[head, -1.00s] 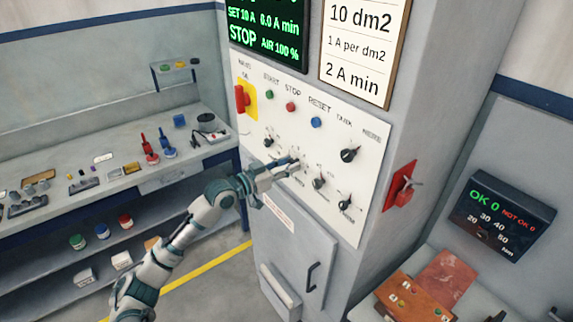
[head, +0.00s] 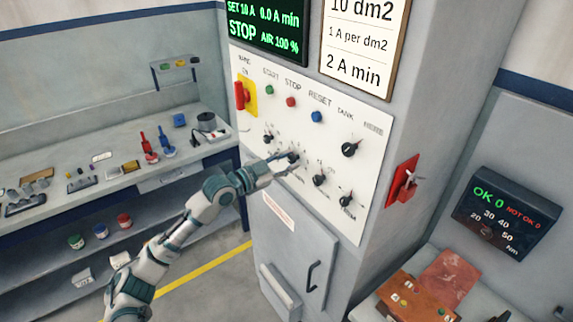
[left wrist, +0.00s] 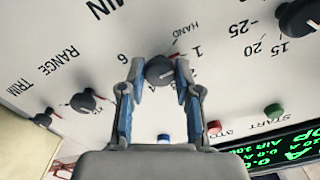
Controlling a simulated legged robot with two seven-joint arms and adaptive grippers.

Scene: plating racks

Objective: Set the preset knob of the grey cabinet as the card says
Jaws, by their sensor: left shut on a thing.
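The grey cabinet (head: 385,180) has a white panel with a lower row of black knobs. My left gripper (head: 289,160) is at the second knob from the left. In the left wrist view, which is upside down, my left gripper (left wrist: 157,72) is shut on this dark knob (left wrist: 160,70), one finger on each side. The marks HAND, 1 and 6 are printed around it, and a short red mark shows beside it near HAND and 1. The card (head: 361,42), cut off at the top, reads 10 dm2, 1 A per dm2, 2 A min.
RANGE (left wrist: 82,103) and TRIM (left wrist: 43,119) knobs are on one side, a -15 to -25 dial on the other. The red mains switch (head: 241,96), coloured buttons and a red side switch (head: 402,183) are on the cabinet. A green display (head: 265,28) reads STOP.

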